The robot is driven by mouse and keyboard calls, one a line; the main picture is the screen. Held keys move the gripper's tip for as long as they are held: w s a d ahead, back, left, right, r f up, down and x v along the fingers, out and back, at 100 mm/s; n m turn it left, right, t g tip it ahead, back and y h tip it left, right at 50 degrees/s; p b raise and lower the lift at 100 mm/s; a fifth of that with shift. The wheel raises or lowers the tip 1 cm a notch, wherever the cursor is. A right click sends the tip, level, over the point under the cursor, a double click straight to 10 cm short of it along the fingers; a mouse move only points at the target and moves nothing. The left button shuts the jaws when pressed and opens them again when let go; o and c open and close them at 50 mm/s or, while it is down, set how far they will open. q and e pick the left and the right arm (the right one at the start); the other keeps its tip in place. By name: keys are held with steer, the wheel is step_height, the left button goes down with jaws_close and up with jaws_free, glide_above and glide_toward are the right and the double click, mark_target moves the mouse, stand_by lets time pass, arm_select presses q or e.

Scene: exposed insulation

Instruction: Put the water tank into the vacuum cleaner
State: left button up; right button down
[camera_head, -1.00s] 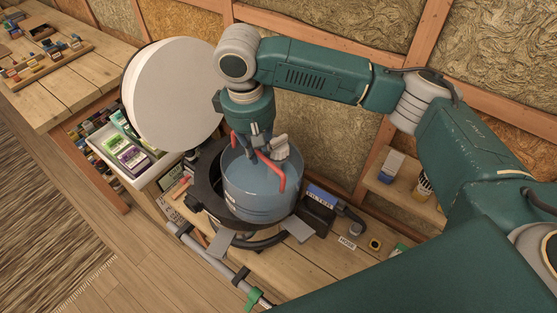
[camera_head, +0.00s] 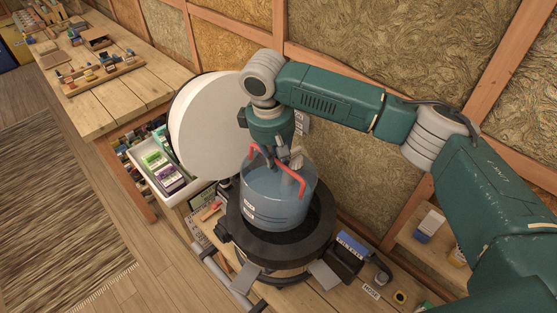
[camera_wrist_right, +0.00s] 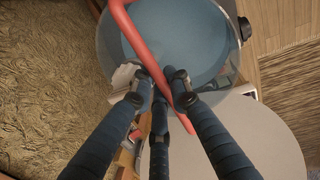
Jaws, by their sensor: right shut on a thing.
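The water tank (camera_head: 268,208) is a blue see-through drum with a red handle (camera_head: 291,180). My right gripper (camera_head: 276,158) is above it and shut on the handle, which also shows between its fingers in the right wrist view (camera_wrist_right: 137,45). The tank is roughly upright over the round opening of the vacuum cleaner (camera_head: 270,249), a black ring-shaped body. Dark interior shows to the tank's right and front. I cannot tell how far its bottom is inside the ring. The vacuum's large round white lid (camera_head: 205,125) stands open behind left. My left gripper is out of view.
A labelled blue box (camera_head: 350,243) sits close right of the vacuum. The insulated wall (camera_head: 365,150) rises behind. A wooden workbench (camera_head: 110,100) runs along the upper left.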

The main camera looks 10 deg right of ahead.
steer(key=shift+w+a+r+p, duration=0.15)
steer(key=shift+r+p, duration=0.25)
steer(key=shift+p, duration=0.2)
steer(key=shift+t+h+p, duration=0.4)
steer(key=shift+p, duration=0.1)
steer(key=f+b, duration=0.1)
steer(key=f, duration=0.3)
steer(key=f+b, duration=0.1)
steer(key=f, duration=0.3)
steer(key=f+b, duration=0.1)
steer(key=f, duration=0.3)
steer(key=shift+s+d+b, duration=0.25)
steer(key=shift+s+b, duration=0.1)
steer(key=f+b, duration=0.1)
steer(key=f, duration=0.1)
steer(key=a+f+b, duration=0.1)
steer(key=f, duration=0.2)
steer(key=shift+w+a+f, duration=0.1)
steer(key=shift+a+f, duration=0.05)
steer(key=shift+f, duration=0.1)
steer(key=s+a+b+x, duration=0.1)
steer(key=b+x, duration=0.3)
steer(key=x, duration=0.3)
steer(key=shift+w+d+f, duration=0.3)
steer(key=shift+f, duration=0.3)
